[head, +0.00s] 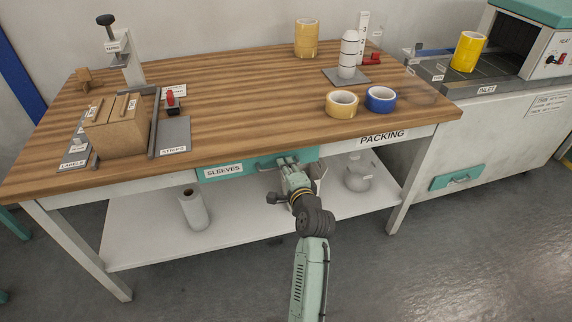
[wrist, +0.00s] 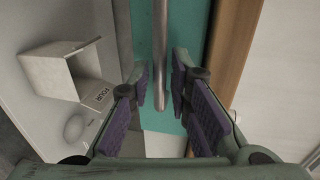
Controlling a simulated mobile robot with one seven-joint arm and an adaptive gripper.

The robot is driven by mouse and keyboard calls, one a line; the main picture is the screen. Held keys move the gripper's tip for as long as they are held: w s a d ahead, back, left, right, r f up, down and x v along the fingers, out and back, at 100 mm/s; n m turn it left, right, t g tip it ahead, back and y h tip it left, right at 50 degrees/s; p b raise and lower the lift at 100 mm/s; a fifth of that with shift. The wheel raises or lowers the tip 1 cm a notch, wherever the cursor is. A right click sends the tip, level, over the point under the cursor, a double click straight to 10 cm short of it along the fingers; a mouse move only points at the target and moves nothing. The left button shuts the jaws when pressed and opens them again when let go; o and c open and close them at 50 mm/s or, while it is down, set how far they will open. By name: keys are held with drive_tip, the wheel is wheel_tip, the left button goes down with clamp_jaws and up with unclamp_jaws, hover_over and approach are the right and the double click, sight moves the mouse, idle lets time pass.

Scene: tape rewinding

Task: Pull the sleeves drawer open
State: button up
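The sleeves drawer (head: 236,167) has a teal front with a white SLEEVES label, set under the front edge of the wooden packing table. Its front looks flush with the table, so it appears shut. Its grey bar handle (head: 265,164) is partly hidden behind my gripper (head: 288,161) in the head view. In the wrist view, the handle (wrist: 160,45) runs down between the two purple-padded fingers of my gripper (wrist: 160,85) against the teal front (wrist: 199,30). The fingers are open, with a small gap visible on each side of the bar. I cannot tell any contact.
The packing table (head: 235,110) carries tape rolls, a cardboard box (head: 118,135) and a strips tray (head: 172,136). Its lower shelf (head: 265,218) holds a grey cylinder (head: 193,208). In the wrist view, an open box labelled FOUR (wrist: 65,75) is beside the left finger. Floor in front is clear.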

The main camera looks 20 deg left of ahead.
drive_tip(key=shift+w+a+f, duration=0.15)
drive_tip(key=shift+w+a, duration=0.15)
drive_tip(key=shift+w, duration=0.25)
drive_tip(key=shift+c, duration=0.6)
clamp_jaws()
